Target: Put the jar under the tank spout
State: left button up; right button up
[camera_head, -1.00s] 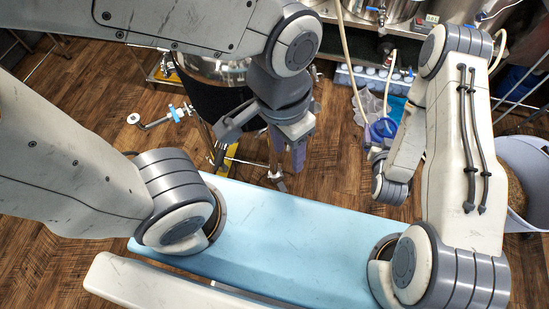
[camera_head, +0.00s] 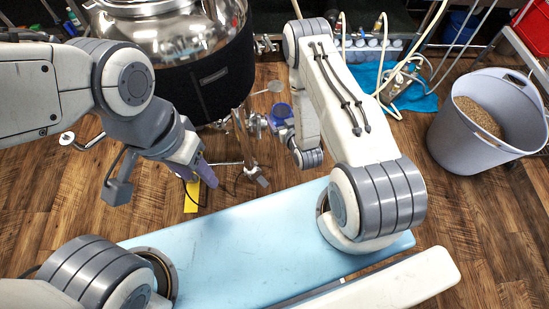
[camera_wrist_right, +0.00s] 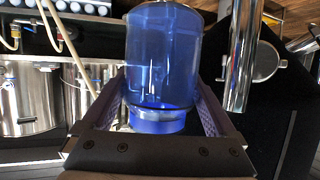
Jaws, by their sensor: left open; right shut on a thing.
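The blue see-through jar (camera_wrist_right: 163,60) is between the two fingers of my right gripper (camera_wrist_right: 160,95) in the right wrist view. In the head view the jar (camera_head: 281,113) is partly hidden behind my right forearm, just right of the tank. The tank (camera_head: 200,75) has a shiny steel top and a black jacket and stands on legs. A pipe with a round end (camera_head: 67,138) sticks out low on the tank's left; I cannot tell if it is the spout. My left gripper (camera_head: 162,183) is open and empty in front of the tank.
A grey bin of grain (camera_head: 440,130) stands at the right. Hoses and a pump (camera_head: 395,85) lie on a blue sheet (camera_head: 425,98) at the back right. A steel pipe (camera_wrist_right: 242,55) is close beside the jar in the wrist view.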

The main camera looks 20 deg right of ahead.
jog(key=d+f+b, duration=0.3)
jog(key=f+b, duration=1.1)
jog(key=f, duration=0.9)
jog(key=d+f+b, duration=0.2)
jog(key=f+b, duration=1.3)
jog(key=f, duration=0.7)
jog(key=shift+n, duration=0.3)
jog(key=r+b+x, duration=0.1)
jog(key=b+x, duration=0.3)
jog(key=x, duration=0.2)
jog(key=w+r+b+x, duration=0.1)
jog(key=b+x, duration=0.2)
jog(key=x, duration=0.3)
jog(key=r+b+x, duration=0.1)
jog(key=b+x, duration=0.3)
jog(key=x, duration=0.3)
jog(key=shift+w+a+b, duration=0.1)
jog(key=shift+w+b, duration=0.1)
jog(key=shift+b, duration=0.15)
jog(key=shift+r, duration=0.15)
jog(key=o, duration=1.4)
